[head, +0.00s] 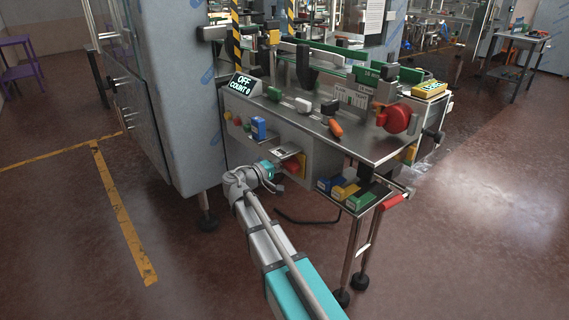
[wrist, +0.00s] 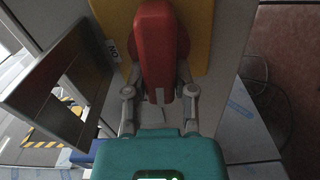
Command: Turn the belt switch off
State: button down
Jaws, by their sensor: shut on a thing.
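The belt switch is a red handle (wrist: 156,45) on a yellow plate (wrist: 205,30). In the wrist view the handle stands upright in the picture, and a small "ON" label (wrist: 113,48) lies to its left. My gripper (wrist: 159,88) has one finger on each side of the handle and is shut on it. In the head view the switch (head: 294,166) is on the front of the machine, under a small metal shelf. My gripper (head: 278,170) reaches it from the left, and part of the switch is hidden.
Blue, yellow and green boxes (head: 361,200) sit right of the switch, near a red-ended bar (head: 393,202). The metal shelf (head: 288,151) hangs close above my gripper. A steel table top (head: 372,150) carries small items. The floor at left is open.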

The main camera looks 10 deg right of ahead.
jog(key=shift+f+n, duration=0.1)
jog(key=shift+n, duration=0.5)
jog(key=shift+c, duration=2.2)
grip_release()
jog(key=shift+a, duration=0.1)
jog(key=v, duration=1.1)
jog(key=shift+s+a, duration=0.2)
jog(key=shift+a, duration=0.15)
